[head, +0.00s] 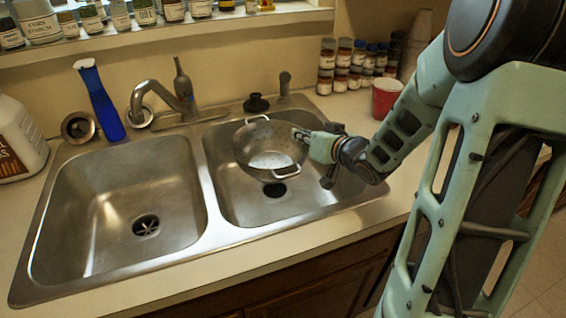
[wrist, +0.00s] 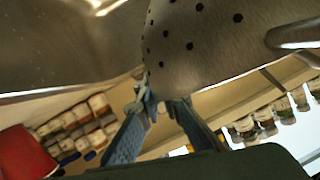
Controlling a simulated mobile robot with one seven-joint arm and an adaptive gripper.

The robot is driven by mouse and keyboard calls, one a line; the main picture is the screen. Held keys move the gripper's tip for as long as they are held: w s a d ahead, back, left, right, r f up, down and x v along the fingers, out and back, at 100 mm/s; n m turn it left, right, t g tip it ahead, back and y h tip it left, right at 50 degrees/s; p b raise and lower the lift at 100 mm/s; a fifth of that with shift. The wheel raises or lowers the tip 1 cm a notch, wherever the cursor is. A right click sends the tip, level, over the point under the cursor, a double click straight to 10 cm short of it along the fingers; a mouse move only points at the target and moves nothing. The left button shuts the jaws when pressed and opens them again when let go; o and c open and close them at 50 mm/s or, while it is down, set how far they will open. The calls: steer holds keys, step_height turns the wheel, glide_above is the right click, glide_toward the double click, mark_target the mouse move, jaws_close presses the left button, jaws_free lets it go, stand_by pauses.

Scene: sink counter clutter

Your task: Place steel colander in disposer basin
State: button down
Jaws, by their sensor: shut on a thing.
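The steel colander (head: 268,146) is a round metal bowl with two loop handles, tilted over the right basin (head: 310,178) of the double sink. My gripper (head: 300,134) is shut on the colander's right edge. In the wrist view, the fingers (wrist: 160,104) meet at the edge of the perforated colander wall (wrist: 190,42). A dark drain opening (head: 275,190) shows just below the colander. I cannot tell whether the colander touches the basin. The left basin (head: 110,195) is empty, with a star-shaped drain (head: 146,226).
A faucet (head: 165,102) and black stopper (head: 256,103) stand behind the basins. A blue bottle (head: 100,102) and white jug (head: 18,140) stand left. A red cup (head: 386,98) and stacked spice jars (head: 343,68) stand right. The divider (head: 203,180) separates the basins.

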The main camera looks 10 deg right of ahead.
mark_target(285, 140)
steer(key=w+a+f, duration=0.1)
steer(key=w+f, duration=0.1)
steer(key=w+a+f+b, duration=0.1)
steer(key=w+f, duration=0.2)
steer(key=w+a+f, duration=0.1)
steer(key=w+f, duration=0.1)
steer(key=w, duration=0.1)
steer(key=shift+f+b, duration=0.15)
steer(key=shift+b, duration=0.25)
step_height(285, 140, down, 3)
steer(key=shift+w+f, duration=0.1)
steer(key=shift+w, duration=0.05)
steer(key=shift+f+b, duration=0.7)
steer(key=shift+b, duration=0.15)
steer(key=c, duration=2.1)
jaws_free()
